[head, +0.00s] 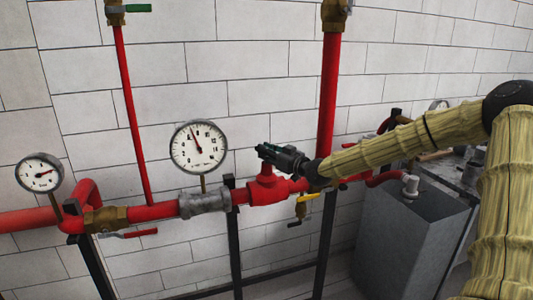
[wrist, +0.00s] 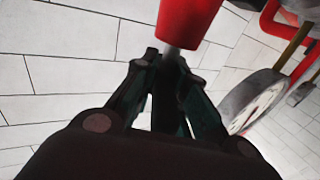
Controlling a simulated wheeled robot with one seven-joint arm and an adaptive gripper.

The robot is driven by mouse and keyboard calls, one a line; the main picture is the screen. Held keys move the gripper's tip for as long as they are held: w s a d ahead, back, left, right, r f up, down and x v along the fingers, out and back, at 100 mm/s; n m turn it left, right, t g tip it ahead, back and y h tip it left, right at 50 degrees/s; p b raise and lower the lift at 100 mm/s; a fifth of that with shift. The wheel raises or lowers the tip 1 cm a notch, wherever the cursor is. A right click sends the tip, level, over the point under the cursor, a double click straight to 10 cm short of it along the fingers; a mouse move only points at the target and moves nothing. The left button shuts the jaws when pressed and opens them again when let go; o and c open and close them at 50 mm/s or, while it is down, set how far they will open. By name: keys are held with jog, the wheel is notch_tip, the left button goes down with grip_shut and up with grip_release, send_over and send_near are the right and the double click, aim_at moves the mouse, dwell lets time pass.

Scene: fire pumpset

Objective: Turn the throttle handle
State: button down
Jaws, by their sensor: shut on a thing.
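The throttle valve is a red body (head: 266,188) in the red pipe at the middle of the head view. My gripper (head: 265,152) is at its top, coming in from the right. In the wrist view, the red body (wrist: 187,20) is at the top, with a short grey stem, which I take as the throttle handle (wrist: 172,55), coming out of it. My fingers are shut around this stem, and it also shows between the fingertips in the wrist view. Most of the handle is hidden by my fingers, so I cannot tell its angle.
A large gauge (head: 198,147) stands left of the valve, and a smaller gauge (head: 39,173) is further left. A vertical red pipe (head: 328,95) rises behind my gripper. A grey tank (head: 398,235) stands at right.

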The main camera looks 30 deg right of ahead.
jog(key=c, duration=1.4)
grip_release()
jog(key=shift+d, duration=0.1)
jog(key=shift+c, duration=0.2)
jog(key=shift+s, duration=0.1)
jog(key=v, duration=1.1)
jog(key=shift+s, duration=0.35)
